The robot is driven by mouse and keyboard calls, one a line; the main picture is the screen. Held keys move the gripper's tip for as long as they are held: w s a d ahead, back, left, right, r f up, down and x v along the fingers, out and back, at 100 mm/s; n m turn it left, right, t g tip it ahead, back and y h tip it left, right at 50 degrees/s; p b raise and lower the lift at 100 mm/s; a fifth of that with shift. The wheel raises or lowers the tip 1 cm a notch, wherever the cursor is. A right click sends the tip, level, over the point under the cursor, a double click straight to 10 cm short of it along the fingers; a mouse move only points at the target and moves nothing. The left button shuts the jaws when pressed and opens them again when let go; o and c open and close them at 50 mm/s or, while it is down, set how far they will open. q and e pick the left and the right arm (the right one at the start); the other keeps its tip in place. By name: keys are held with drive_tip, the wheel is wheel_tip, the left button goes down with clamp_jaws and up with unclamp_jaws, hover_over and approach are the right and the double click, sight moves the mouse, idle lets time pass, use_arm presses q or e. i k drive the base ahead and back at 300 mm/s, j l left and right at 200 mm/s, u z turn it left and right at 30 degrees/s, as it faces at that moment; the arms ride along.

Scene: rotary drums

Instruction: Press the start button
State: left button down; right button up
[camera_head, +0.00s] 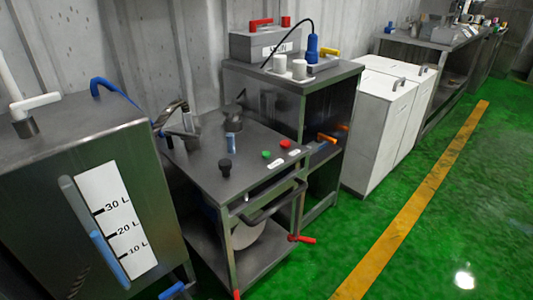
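A small green button (266,154) sits near the right edge of the steel cart's top (205,160). A red button (284,144) is just behind it and to the right. Small white labels (276,164) lie in front of the buttons; their writing is too small to read. Neither of my grippers is in view.
A steel tank with a litre scale (115,222) stands at the left. A bar handle (275,203) juts from the cart's front. A taller steel stand (290,85) and white cabinets (372,130) are behind. Green floor (455,215) is clear at the right.

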sight(265, 154)
drive_tip(key=i+l+u, duration=0.15)
drive_tip(key=l, duration=0.25)
drive_tip(key=i+l+u, duration=0.1)
drive_tip(key=i+l, duration=0.25)
drive_tip(key=i+l+u, duration=0.15)
drive_tip(key=l, duration=0.3)
drive_tip(key=i, duration=0.05)
